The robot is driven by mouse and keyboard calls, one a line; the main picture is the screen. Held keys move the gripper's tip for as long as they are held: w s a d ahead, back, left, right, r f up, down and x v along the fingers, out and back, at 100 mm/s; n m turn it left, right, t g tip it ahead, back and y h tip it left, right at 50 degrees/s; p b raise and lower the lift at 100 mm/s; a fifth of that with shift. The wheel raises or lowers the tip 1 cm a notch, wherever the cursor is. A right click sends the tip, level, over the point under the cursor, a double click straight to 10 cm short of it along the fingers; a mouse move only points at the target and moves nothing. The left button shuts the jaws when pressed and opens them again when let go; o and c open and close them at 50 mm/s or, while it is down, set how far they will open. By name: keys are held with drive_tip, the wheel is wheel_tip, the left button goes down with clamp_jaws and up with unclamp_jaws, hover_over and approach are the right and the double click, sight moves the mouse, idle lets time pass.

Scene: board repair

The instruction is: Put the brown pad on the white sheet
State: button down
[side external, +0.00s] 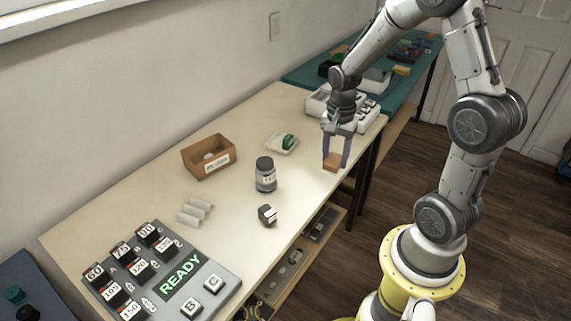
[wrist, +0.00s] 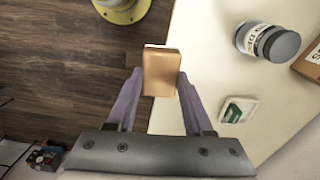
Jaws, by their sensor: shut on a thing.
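The brown pad (side external: 331,162), a small tan block, is between the purple fingers of my gripper (side external: 335,158). My gripper is shut on it, near the table's right edge; the gap below it is hard to judge. In the wrist view the pad (wrist: 161,72) sits between the fingertips (wrist: 158,78), with a thin white edge at its far end. I cannot tell whether this is the white sheet.
A grey lidded jar (side external: 265,175), a brown open box (side external: 195,157) and a small dark block (side external: 267,215) stand on the cream table (side external: 150,200). A panel reading READY (side external: 205,265) is at the near end. A white device (side external: 318,103) stands behind my gripper.

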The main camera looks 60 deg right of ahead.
drive_tip(key=shift+s+m, duration=0.15)
drive_tip(key=shift+m, duration=0.25)
drive_tip(key=shift+r+m, duration=0.2)
drive_tip(key=shift+m, duration=0.1)
drive_tip(key=w+a+r+m, duration=0.2)
drive_tip(key=w+a+r, duration=0.1)
drive_tip(key=w+a, duration=1.3)
drive_tip(key=n, duration=0.2)
hover_over(196, 207)
wheel_tip(196, 207, down, 10)
drive_tip(key=shift+f, duration=0.1)
drive_tip(key=shift+w+f, duration=0.1)
drive_tip(key=shift+f, duration=1.55)
